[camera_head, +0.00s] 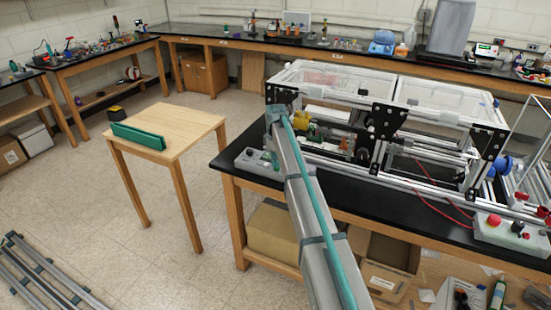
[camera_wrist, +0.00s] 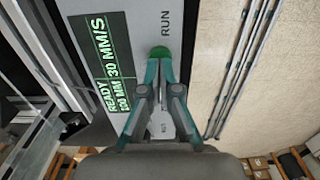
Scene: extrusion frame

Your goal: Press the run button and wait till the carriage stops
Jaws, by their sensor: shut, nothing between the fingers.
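In the wrist view, a grey control panel (camera_wrist: 122,30) carries the label RUN (camera_wrist: 165,24) and a lit display (camera_wrist: 106,62) with green text reading READY and 30 MM/S. The green run button (camera_wrist: 159,51) lies at the tips of my gripper (camera_wrist: 163,66). My gripper is shut with nothing held, and its fingers partly cover the button. I cannot tell if the tips touch it. In the head view, the extrusion frame (camera_head: 380,103) stands on the black bench; I cannot pick out the carriage clearly. My arm hides part of the grey box (camera_head: 252,163) at the frame's left end.
A box with a red button (camera_head: 493,220) sits at the bench's right front. Red cables (camera_head: 425,185) lie near the frame. A small wooden table (camera_head: 175,123) with a green tray-like piece (camera_head: 138,136) stands left.

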